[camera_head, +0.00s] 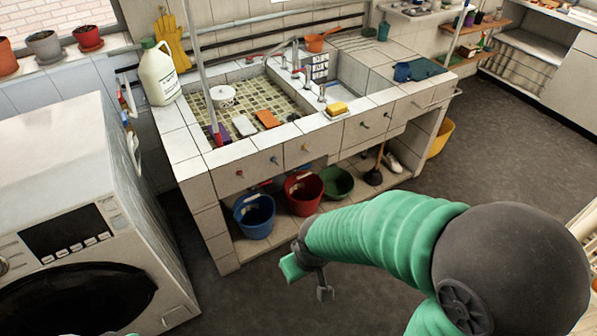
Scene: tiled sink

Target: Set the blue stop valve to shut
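Several small valve knobs sit on the tiled front of the sink unit. One knob (240,173) at the left looks reddish and another (275,160) beside it looks dark. They are too small for me to tell which is the blue stop valve or how it is turned. My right gripper (308,281) hangs in front of the sink unit, below and to the right of these knobs and apart from them. It shows a green part and a grey finger; I cannot tell its opening, and I see nothing held. My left gripper is not in view.
A washing machine (75,200) stands left of the sink unit. Blue (254,222), red (303,200) and green (338,184) tubs sit on the low shelf under the sink. A white jug (158,75) stands on the counter.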

